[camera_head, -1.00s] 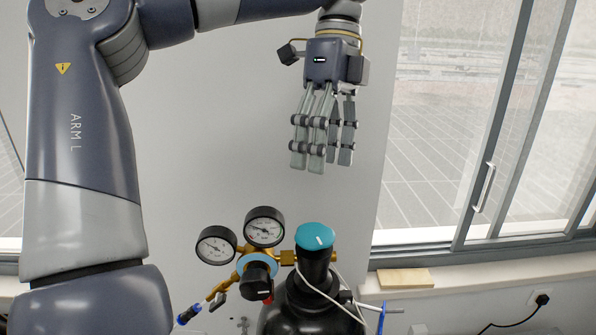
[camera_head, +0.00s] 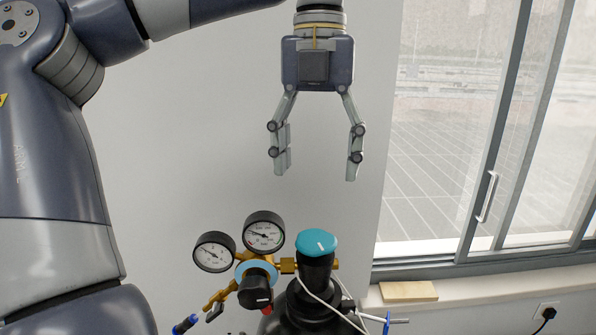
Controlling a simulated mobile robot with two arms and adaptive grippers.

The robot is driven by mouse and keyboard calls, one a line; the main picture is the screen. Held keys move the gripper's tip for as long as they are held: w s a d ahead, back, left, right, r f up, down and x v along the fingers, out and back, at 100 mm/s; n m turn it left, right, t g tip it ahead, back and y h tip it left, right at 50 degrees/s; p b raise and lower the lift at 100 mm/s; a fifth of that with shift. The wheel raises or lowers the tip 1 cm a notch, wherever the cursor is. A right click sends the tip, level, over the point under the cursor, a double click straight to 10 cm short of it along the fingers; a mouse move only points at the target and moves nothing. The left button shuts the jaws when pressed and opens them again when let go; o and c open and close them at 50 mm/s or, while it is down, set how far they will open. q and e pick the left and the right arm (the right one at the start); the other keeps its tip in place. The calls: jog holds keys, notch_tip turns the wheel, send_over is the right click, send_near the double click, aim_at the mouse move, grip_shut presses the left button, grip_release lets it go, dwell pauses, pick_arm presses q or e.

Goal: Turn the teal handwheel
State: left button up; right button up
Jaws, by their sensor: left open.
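The teal handwheel (camera_head: 316,243) is a round cap with a white mark, on top of a black valve neck of a dark gas cylinder (camera_head: 300,312). It shows at the lower middle of the head view. My left gripper (camera_head: 316,172) hangs pointing down above the handwheel, apart from it. Its two fingers are spread wide with nothing between them. My right gripper is not in view.
A brass regulator with two round gauges (camera_head: 264,232) and a black knob (camera_head: 255,291) sits left of the handwheel. A white cable loops beside the valve. A wooden block (camera_head: 408,292) lies on the window sill at right. A sliding window (camera_head: 470,130) stands behind.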

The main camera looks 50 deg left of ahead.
aim_at(316, 240)
pick_arm(q)
jog(key=s+m+t+b, duration=0.1)
jog(key=m, duration=0.6)
jog(key=s+d+m+t+y+b, duration=0.1)
jog(key=s+m+t, duration=0.1)
jog(key=m, duration=0.6)
jog(key=s+m+t+b, duration=0.1)
jog(key=m+b, duration=0.1)
jog(key=m, duration=0.6)
jog(key=shift+s+d, duration=0.25)
jog(key=shift+s, duration=0.15)
jog(key=w+f+n+y+p, duration=0.1)
jog(key=f+n, duration=0.2)
jog(key=w+f+n+y+p, duration=0.1)
jog(key=f+n+p, duration=0.1)
jog(key=f+n, duration=0.1)
jog(key=w+f+n+g+p, duration=0.1)
jog(key=f+n, duration=0.2)
jog(key=f, duration=0.2)
jog(key=shift+w+f+y, duration=0.1)
jog(key=shift+w+y, duration=0.25)
jog(key=shift+y, duration=0.05)
